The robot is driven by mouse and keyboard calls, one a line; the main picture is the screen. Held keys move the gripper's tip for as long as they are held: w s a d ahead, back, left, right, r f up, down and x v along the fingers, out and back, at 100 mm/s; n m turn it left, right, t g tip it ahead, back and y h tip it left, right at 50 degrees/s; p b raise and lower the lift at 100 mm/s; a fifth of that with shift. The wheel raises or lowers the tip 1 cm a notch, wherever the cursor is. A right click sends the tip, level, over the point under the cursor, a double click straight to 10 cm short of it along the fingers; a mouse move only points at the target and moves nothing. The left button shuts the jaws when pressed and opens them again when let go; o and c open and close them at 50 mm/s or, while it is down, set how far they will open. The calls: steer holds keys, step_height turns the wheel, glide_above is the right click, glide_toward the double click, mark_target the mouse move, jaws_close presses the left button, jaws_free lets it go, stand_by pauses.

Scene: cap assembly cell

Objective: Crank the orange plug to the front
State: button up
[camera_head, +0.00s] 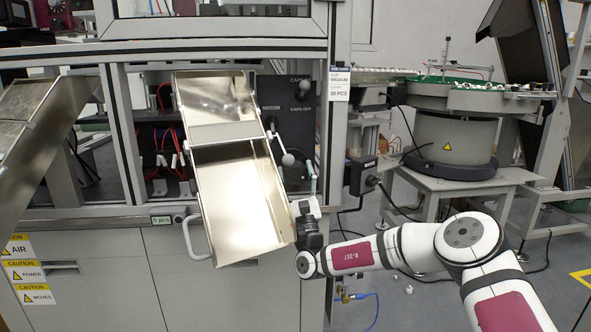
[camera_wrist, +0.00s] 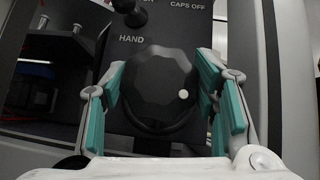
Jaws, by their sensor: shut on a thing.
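My gripper (camera_wrist: 160,70) has its teal-padded fingers on either side of a black faceted knob (camera_wrist: 154,88) on a dark panel. The knob has a white dot at its lower right, and the label above it reads HAND. The gripper is shut on this knob, with a pad at each side. In the head view my gripper (camera_head: 311,178) reaches the panel just right of the metal chute, and the knob is hard to make out there. I see no orange plug in either view.
A shiny metal chute (camera_head: 222,212) slopes down close left of my gripper. A grey ball-ended lever (camera_head: 288,159) stands beside it. A smaller black switch (camera_wrist: 130,10) sits above the knob. A bowl feeder (camera_head: 450,135) on a table stands to the right.

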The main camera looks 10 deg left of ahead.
steer(key=shift+m+t+h, duration=0.3)
steer(key=shift+m+h, duration=0.4)
steer(key=shift+m, duration=0.1)
steer(key=o, duration=1.2)
